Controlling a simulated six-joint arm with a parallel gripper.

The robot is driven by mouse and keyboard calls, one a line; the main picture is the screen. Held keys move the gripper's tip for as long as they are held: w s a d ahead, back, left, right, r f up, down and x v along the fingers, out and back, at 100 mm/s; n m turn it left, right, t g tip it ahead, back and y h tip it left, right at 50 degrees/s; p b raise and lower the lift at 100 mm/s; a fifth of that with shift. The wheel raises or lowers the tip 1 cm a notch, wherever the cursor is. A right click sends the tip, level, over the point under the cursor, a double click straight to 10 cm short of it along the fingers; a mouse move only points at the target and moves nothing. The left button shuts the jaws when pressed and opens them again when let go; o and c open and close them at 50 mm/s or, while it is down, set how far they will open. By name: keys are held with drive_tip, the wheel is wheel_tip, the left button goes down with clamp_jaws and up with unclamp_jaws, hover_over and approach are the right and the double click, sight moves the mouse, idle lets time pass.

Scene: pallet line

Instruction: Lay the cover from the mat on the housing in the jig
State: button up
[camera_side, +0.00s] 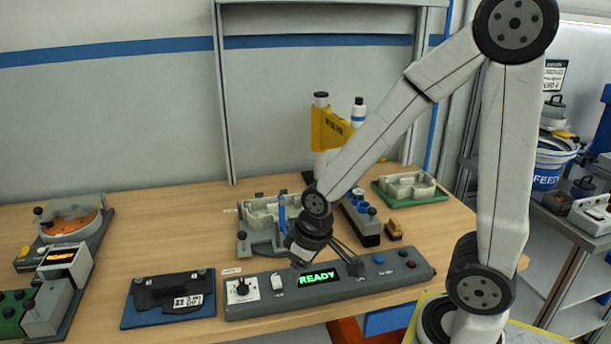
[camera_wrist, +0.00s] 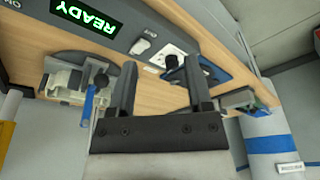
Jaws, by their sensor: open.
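The black cover (camera_side: 172,291) with a white label lies on the blue mat (camera_side: 140,320) at the front left of the table in the side view. In the wrist view part of the blue mat (camera_wrist: 213,70) shows behind the right finger. The pale housing (camera_side: 262,211) sits in the grey jig (camera_side: 262,247) beyond the control panel; the housing also shows at the left in the wrist view (camera_wrist: 66,80). My gripper (camera_side: 327,264) is open and empty, above the panel and to the right of the cover. Its fingers show apart in the wrist view (camera_wrist: 160,90).
The control panel (camera_side: 390,281) with a lit READY display lies along the front edge. A blue upright handle (camera_side: 282,213) stands at the jig. A green tray (camera_side: 411,200) with a pale part is at the back right. A grey station (camera_side: 85,260) stands at the left.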

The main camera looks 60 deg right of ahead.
drive_tip(key=w+a+f+n+y, duration=0.1)
drive_tip(key=w+a+n, duration=0.25)
drive_tip(key=w, duration=1.15)
drive_tip(key=n+y, duration=0.2)
drive_tip(key=n, duration=0.3)
hover_over(170, 283)
drive_tip(key=s+d, duration=0.2)
drive_tip(key=shift+t, duration=0.3)
wheel_tip(170, 283, down, 5)
drive_tip(key=shift+a+r, duration=0.1)
drive_tip(key=shift+x, duration=1.3)
drive_tip(key=shift+x, duration=2.6)
clamp_jaws()
